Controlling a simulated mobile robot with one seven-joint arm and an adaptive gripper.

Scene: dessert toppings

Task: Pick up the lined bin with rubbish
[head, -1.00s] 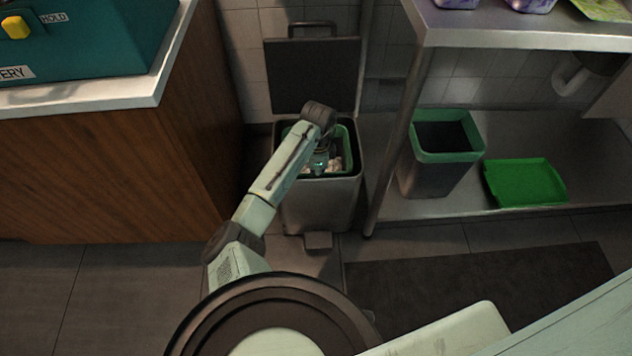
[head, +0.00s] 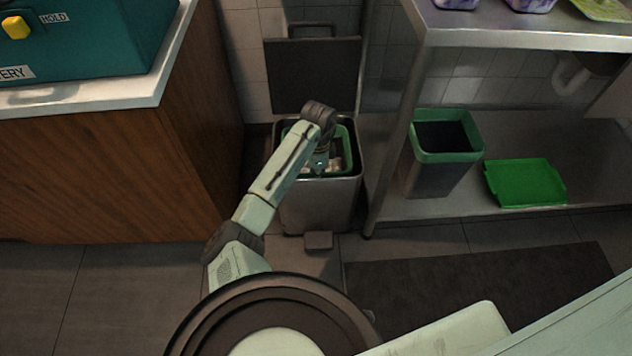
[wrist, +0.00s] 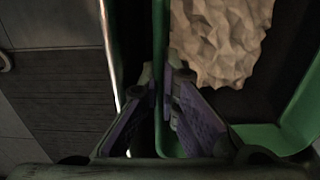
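The lined bin with rubbish (head: 347,148) is a dark inner bin with a green rim. It sits inside a grey pedal bin (head: 322,205) whose lid (head: 314,75) stands open against the wall. Pale crumpled rubbish (wrist: 222,40) lies in it, and its green wall (wrist: 161,25) also shows in the wrist view. My gripper (wrist: 161,80) reaches down at the rim, one finger on each side of the green wall, with the fingertips closed in on it. In the head view my arm hides part of the opening.
A second green-rimmed bin (head: 440,157), dark inside, stands on the lower steel shelf (head: 400,208) to the right, beside a green tray (head: 525,183). A wooden counter (head: 130,160) is close on the left. A dark mat (head: 480,292) lies on the floor.

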